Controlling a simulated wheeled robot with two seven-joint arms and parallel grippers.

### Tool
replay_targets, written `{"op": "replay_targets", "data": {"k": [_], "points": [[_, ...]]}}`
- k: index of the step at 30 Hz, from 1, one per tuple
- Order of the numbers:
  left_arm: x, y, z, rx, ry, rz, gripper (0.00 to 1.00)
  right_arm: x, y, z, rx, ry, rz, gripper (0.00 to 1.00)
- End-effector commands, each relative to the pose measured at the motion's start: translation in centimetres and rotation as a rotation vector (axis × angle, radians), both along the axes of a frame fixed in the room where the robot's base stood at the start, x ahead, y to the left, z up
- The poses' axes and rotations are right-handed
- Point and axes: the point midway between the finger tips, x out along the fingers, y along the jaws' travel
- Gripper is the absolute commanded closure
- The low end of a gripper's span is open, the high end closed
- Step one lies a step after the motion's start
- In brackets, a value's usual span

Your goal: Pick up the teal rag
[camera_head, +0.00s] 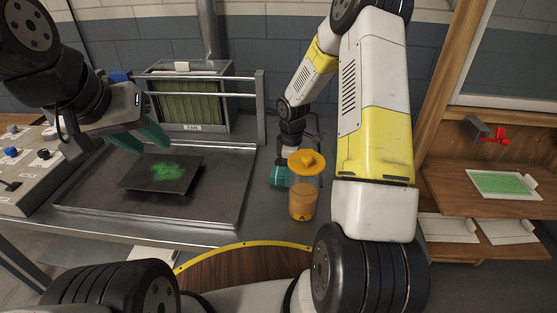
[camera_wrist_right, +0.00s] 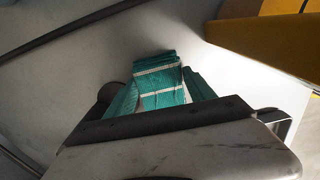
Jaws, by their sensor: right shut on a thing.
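The teal rag (camera_wrist_right: 160,84), folded and with white stripes, stands between the two teal fingers of my right gripper (camera_wrist_right: 160,95) in the right wrist view. The fingers are shut on it from both sides. In the head view, my right gripper (camera_head: 284,172) is low over the bench behind the orange jar, which partly hides it. Only a small teal patch shows there, and I cannot tell rag from finger in it. My left gripper (camera_head: 138,140), with teal fingers apart and empty, hangs above the metal tray at the left.
An orange-lidded jar (camera_head: 303,193) stands right in front of my right gripper. A dark plate with green powder (camera_head: 163,173) is over the metal tray (camera_head: 215,208). A control panel (camera_head: 35,165) is at the left. A wooden shelf (camera_head: 500,203) stands at the right.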

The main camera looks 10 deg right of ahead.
Motion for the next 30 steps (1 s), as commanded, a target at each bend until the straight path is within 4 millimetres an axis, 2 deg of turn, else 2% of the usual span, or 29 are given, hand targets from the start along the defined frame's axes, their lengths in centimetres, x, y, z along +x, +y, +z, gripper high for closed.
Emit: {"op": "replay_targets", "data": {"k": [5, 11, 17, 24, 30], "points": [[0.0, 0.0, 0.0, 0.0, 0.0, 0.0, 0.64, 0.1, 0.0, 0.5, 0.001, -0.001, -0.001, 0.77], [0.0, 0.0, 0.0, 0.0, 0.0, 0.0, 0.64, 0.1, -0.1, 2.7, 0.0, -0.004, -0.002, 0.77], [0.0, 0.0, 0.0, 0.0, 0.0, 0.0, 0.64, 0.1, 0.0, 7.0, -0.001, -0.005, -0.001, 0.77], [0.0, 0.0, 0.0, 0.0, 0.0, 0.0, 0.64, 0.1, 0.0, 12.8, 0.0, -0.005, -0.002, 0.77], [0.0, 0.0, 0.0, 0.0, 0.0, 0.0, 0.64, 0.1, 0.0, 16.4, -0.001, -0.002, -0.002, 0.77]]}}
